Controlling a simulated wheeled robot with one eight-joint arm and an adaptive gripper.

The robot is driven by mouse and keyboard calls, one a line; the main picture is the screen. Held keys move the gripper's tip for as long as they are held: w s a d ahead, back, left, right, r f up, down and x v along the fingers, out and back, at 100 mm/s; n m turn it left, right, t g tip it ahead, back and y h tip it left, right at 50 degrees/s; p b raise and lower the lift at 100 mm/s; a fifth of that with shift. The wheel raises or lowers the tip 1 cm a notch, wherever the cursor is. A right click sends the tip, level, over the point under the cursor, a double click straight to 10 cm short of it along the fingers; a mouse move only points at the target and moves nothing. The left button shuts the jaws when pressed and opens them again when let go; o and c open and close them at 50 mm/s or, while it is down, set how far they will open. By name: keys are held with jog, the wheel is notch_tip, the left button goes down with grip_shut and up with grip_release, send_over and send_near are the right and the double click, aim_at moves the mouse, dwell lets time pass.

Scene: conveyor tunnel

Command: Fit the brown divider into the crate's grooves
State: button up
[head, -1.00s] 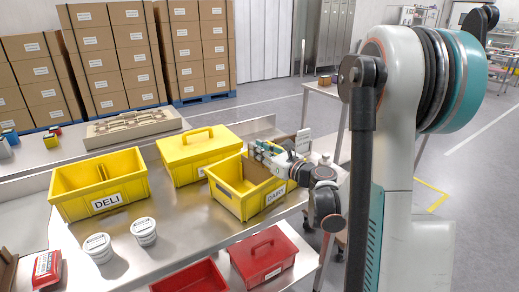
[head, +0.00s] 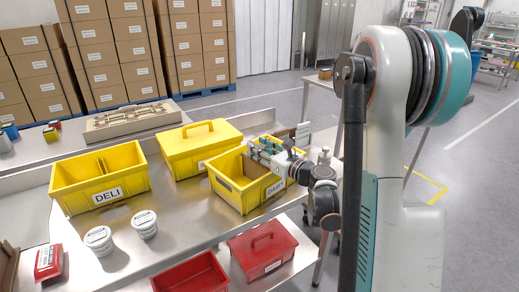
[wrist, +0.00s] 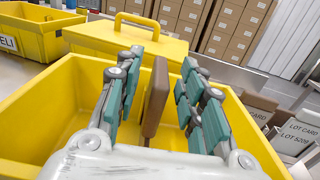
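The yellow crate labelled DAIRY (head: 262,198) stands on the steel bench near the middle of the head view. It fills the lower wrist view (wrist: 35,125). The brown divider (wrist: 155,97) stands roughly upright inside it in the wrist view. My gripper (head: 262,150) reaches over the crate from the right. In the wrist view its teal-padded fingers (wrist: 158,85) lie on both sides of the divider, with a visible gap on each side.
A closed yellow box with a handle (head: 199,152) stands just behind the crate. A yellow DELI crate (head: 100,182) is at left, with two white tubs (head: 143,224) before it. Red boxes (head: 262,248) sit on a lower shelf. Lot cards (wrist: 298,135) stand right of the crate.

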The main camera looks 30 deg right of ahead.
jog(key=v, duration=1.2)
jog(key=shift+w+r, duration=0.1)
jog(key=shift+r, duration=0.05)
